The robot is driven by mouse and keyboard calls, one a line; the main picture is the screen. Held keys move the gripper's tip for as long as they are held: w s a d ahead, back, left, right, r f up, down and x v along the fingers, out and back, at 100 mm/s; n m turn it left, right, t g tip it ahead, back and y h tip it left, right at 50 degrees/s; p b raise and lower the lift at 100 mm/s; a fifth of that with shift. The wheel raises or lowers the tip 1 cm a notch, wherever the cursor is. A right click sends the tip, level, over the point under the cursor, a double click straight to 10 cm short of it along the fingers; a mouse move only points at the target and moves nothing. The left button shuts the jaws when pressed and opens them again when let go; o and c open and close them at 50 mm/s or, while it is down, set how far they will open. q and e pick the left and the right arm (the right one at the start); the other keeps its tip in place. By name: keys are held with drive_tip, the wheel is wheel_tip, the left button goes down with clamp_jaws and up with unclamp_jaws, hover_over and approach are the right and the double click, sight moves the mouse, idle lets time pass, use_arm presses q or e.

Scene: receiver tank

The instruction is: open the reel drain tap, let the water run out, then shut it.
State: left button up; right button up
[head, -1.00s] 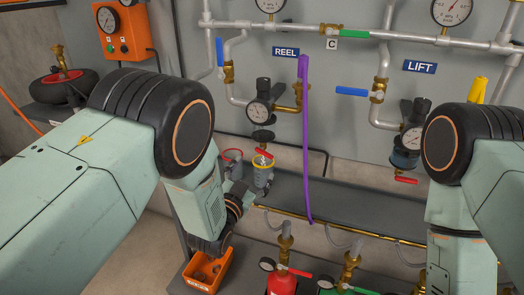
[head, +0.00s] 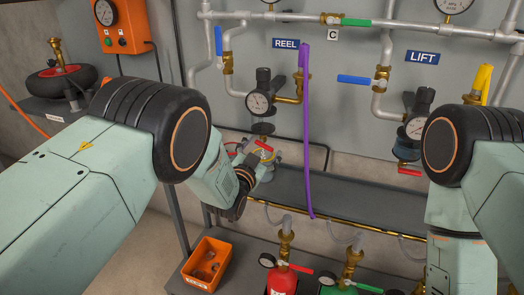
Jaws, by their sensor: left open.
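Below the REEL sign (head: 285,43), a regulator with a round gauge (head: 259,102) hangs on the wall pipes. Under it is the reel drain tap with a small red lever (head: 264,146), lying slanted. A small container with a yellow rim is below the tap, mostly hidden by my left gripper. My left gripper (head: 257,158) is open, close beside and just below the red lever. I cannot tell whether it touches the lever. My right arm comes down at the right, and its gripper is out of the picture.
A purple strip (head: 306,130) hangs just right of the reel regulator. The LIFT regulator (head: 417,120) is further right. A grey shelf (head: 350,200) runs below. An orange bin (head: 207,264) and a red bottle (head: 281,278) stand low in front.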

use_arm(q)
drive_tip(key=shift+c, duration=0.4)
drive_tip(key=c, duration=1.1)
drive_tip(key=shift+m, duration=0.7)
drive_tip(key=o, duration=1.2)
drive_tip(key=v, duration=1.2)
